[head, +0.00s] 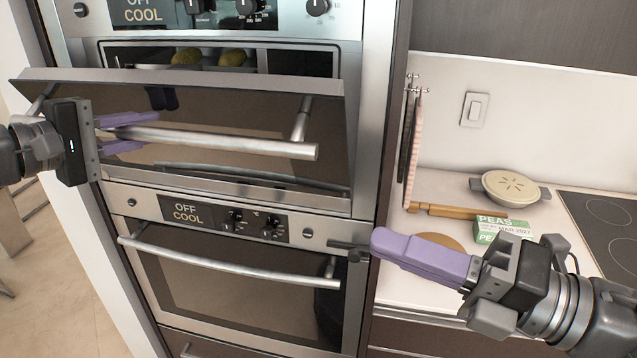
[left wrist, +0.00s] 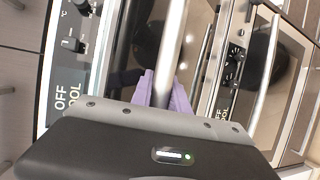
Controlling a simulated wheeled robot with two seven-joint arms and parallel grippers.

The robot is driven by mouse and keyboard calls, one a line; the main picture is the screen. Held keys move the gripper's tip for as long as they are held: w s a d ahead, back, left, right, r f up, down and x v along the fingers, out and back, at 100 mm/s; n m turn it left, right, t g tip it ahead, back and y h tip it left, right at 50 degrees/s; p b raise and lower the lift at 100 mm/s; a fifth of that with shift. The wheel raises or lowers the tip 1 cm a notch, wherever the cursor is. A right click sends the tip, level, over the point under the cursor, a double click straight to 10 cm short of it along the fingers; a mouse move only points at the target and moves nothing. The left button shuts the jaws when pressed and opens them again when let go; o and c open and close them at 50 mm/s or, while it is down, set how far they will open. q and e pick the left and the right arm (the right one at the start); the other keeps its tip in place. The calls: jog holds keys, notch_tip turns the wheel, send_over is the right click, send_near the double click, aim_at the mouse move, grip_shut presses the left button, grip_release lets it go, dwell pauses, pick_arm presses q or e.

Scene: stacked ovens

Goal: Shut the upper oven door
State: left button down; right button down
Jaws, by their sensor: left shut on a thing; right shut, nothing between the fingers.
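The upper oven door (head: 235,115) is hinged at its bottom and stands partly open, tilted outward, with a gap along its top. Through the gap I see yellowish items (head: 210,57) inside the upper oven. My left gripper (head: 150,131) is shut on the left end of the upper door's bar handle (head: 250,146). The handle (left wrist: 172,50) runs between the purple fingers (left wrist: 165,92) in the left wrist view. My right gripper (head: 378,240) is shut and empty, in front of the counter's left edge, right of the lower oven's control panel.
The lower oven door (head: 240,300) is shut below. On the counter to the right are a green PEAS box (head: 503,226), a rolling pin (head: 440,210), a pie dish (head: 512,187) and a cooktop (head: 605,220). Cloths (head: 412,150) hang on the wall.

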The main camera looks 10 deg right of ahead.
pick_arm(q)
jog(key=shift+w+d+f, duration=0.1)
jog(key=shift+w+d, duration=0.1)
jog(key=shift+d, duration=0.05)
jog(key=shift+f, duration=0.1)
pick_arm(e)
jog(key=w+a+r, duration=0.2)
jog(key=w+a, duration=0.4)
jog(key=w, duration=0.3)
jog(key=shift+w+a, duration=0.2)
jog(key=shift+a, duration=0.15)
pick_arm(q)
jog(key=shift+f, duration=0.1)
jog(key=c, duration=1.6)
grip_release()
jog(key=o, duration=0.3)
jog(key=shift+w, duration=0.1)
pick_arm(e)
jog(key=shift+w+d+r, duration=0.3)
jog(key=shift+w+r, duration=0.3)
jog(key=shift+w, duration=0.05)
